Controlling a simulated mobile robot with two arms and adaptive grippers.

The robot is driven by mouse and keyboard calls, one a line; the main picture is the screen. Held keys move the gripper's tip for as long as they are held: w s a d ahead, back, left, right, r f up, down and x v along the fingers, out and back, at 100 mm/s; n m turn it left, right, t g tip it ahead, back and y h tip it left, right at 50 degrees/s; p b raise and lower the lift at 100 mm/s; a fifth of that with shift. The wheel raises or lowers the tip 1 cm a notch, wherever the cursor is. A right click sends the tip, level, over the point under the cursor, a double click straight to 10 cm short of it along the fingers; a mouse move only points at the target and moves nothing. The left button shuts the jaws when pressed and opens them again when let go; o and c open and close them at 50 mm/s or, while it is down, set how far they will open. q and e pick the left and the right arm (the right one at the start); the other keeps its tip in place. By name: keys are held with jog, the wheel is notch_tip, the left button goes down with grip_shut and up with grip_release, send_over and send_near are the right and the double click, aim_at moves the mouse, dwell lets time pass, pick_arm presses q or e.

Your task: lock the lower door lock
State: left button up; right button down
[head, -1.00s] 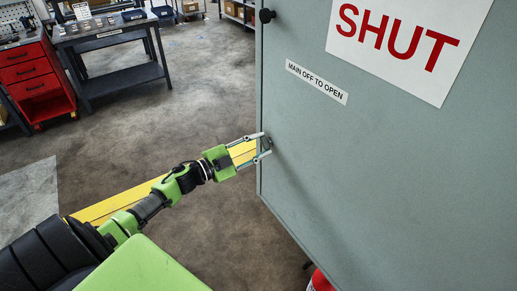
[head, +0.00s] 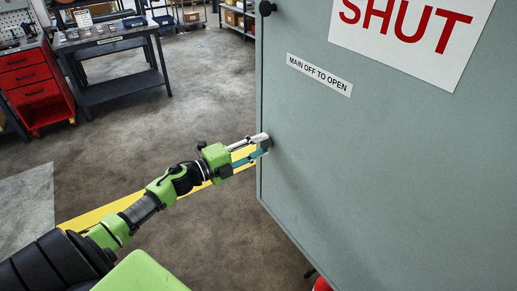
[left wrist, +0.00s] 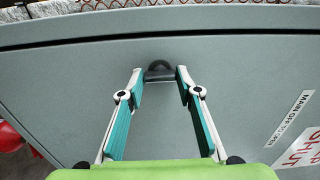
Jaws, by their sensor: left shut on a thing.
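The grey cabinet door (head: 400,170) fills the right of the head view. The lower door lock (head: 267,143), a small dark knob, sits near the door's left edge. My left gripper (head: 264,145) reaches it from the left and is shut on it. In the left wrist view the dark, rounded lock (left wrist: 159,66) sits between the fingertips of my left gripper (left wrist: 160,75), partly hidden by them. The lock's exact turn is hard to tell. My right gripper is not in view.
A dark upper knob (head: 266,8) is on the same door edge. The door carries a "MAIN OFF TO OPEN" label (head: 319,75) and a SHUT sign (head: 410,30). A workbench (head: 115,65) and red drawer cabinet (head: 38,85) stand back left. Open floor lies between.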

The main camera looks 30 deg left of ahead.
pick_arm(q)
jog(key=shift+m, duration=0.3)
jog(key=o, duration=1.1)
jog(key=shift+o, duration=0.2)
jog(key=v, duration=1.2)
jog(key=shift+f, duration=0.2)
